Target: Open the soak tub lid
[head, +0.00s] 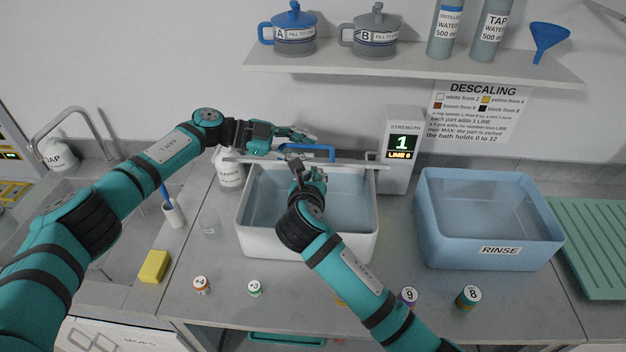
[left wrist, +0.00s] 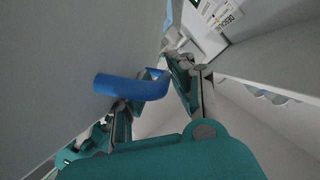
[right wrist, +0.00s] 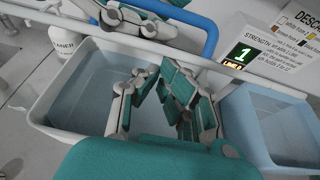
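The soak tub is the white basin (head: 246,228) holding bluish liquid, in the middle of the head view. Its pale lid (head: 350,162) shows as a thin strip along the tub's back edge and looks raised on edge, with the tub's top uncovered. The blue handle (head: 325,148) is behind that strip; it also shows in the left wrist view (left wrist: 130,88). My left gripper (head: 308,138) is open at the handle, its fingers partly hidden by it; I cannot tell whether they touch. My right gripper (head: 295,160) is over the tub near the lid, fingertips together, apparently empty.
A strength display (head: 402,150) stands just right of the lid, and a blue rinse tub (head: 490,251) further right. A cleaner bottle (head: 229,175) is close at the left. A shelf (head: 410,67) overhangs the back. Small numbered jars (head: 469,297) stand along the front.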

